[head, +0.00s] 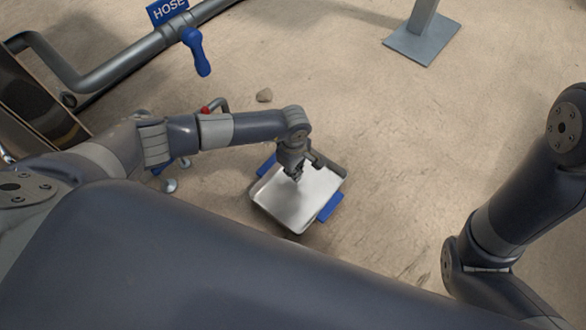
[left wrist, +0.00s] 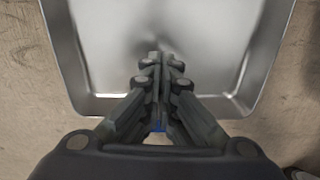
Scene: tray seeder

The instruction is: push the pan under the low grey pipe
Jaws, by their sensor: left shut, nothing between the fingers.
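A shallow silver pan (head: 292,212) lies on the sandy floor, with blue pieces showing at two opposite sides. In the left wrist view the pan (left wrist: 100,107) fills most of the upper picture, and its near rim passes beneath my fingers. My left gripper (head: 296,178) is over the pan's inside, pointing down. Its fingers (left wrist: 158,62) are shut and empty; I cannot tell whether the tips touch the pan. A grey pipe (head: 112,70) runs low across the upper left, apart from the pan. My right gripper is outside both views.
A blue valve handle (head: 197,52) hangs from the pipe beside a blue HOSE sign (head: 167,10). A grey post's foot plate (head: 422,43) stands at the upper right. The floor right of the pan is clear.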

